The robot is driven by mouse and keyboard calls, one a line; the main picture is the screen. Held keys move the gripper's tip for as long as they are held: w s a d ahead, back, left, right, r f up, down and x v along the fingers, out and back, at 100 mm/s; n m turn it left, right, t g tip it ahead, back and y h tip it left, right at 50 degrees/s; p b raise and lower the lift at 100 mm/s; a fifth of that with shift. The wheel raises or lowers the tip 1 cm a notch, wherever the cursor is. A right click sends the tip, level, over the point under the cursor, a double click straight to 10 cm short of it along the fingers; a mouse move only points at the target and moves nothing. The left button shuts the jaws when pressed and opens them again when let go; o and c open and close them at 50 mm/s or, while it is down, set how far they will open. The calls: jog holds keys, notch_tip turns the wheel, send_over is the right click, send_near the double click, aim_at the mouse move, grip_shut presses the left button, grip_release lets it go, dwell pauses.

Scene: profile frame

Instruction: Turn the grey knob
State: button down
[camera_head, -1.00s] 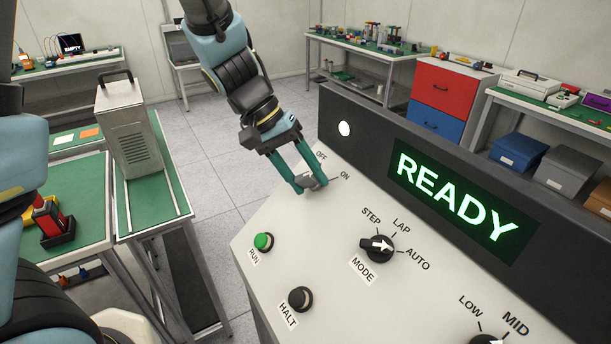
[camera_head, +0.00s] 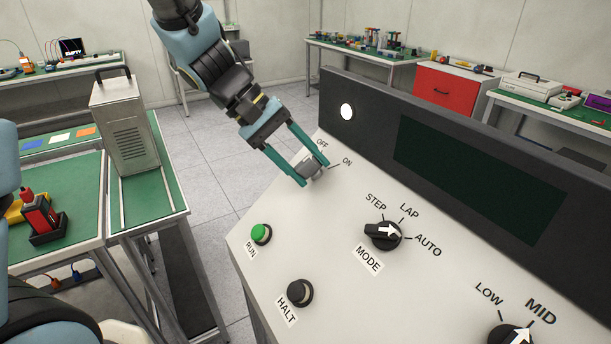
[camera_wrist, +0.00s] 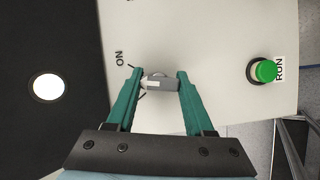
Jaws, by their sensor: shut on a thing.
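The grey knob (camera_head: 313,166) is at the upper left of the white control panel (camera_head: 335,250), by the OFF and ON labels. My gripper (camera_head: 314,174) is shut on it, one teal finger on each side. In the wrist view, the grey knob (camera_wrist: 162,82) sits between the fingertips of my gripper (camera_wrist: 161,78). The knob has a pale mark on its left end there. The fingers partly cover the knob, and I cannot tell exactly which label it points at.
The panel also carries a green RUN button (camera_head: 260,233), a dark HALT button (camera_head: 299,292), a black MODE knob (camera_head: 383,235) and another black knob (camera_head: 511,335). A white lamp (camera_head: 347,111) is lit. The display (camera_head: 478,190) is dark. Green-topped tables stand at left.

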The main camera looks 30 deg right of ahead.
jog(key=n+b, duration=0.1)
jog(key=n+h+b, duration=0.1)
jog(key=n, duration=0.1)
jog(key=n+h+b, duration=0.1)
jog(key=shift+f+n+b, duration=0.25)
jog(key=shift+n+b, duration=0.05)
jog(key=shift+b, duration=0.05)
jog(key=shift+a+r+n+h+b, duration=0.1)
jog(key=shift+n+h+b, duration=0.5)
jog(key=shift+n, duration=0.55)
jog(key=shift+r+n+h+b, duration=0.1)
jog(key=shift+n+h+b, duration=0.3)
jog(key=shift+n+b, duration=0.55)
jog(key=shift+n, duration=0.4)
jog(key=shift+c, duration=1.4)
grip_release()
jog(key=b+v, duration=0.1)
jog(key=v, duration=0.9)
jog(key=shift+a+r, duration=0.25)
jog(key=shift+a, duration=0.1)
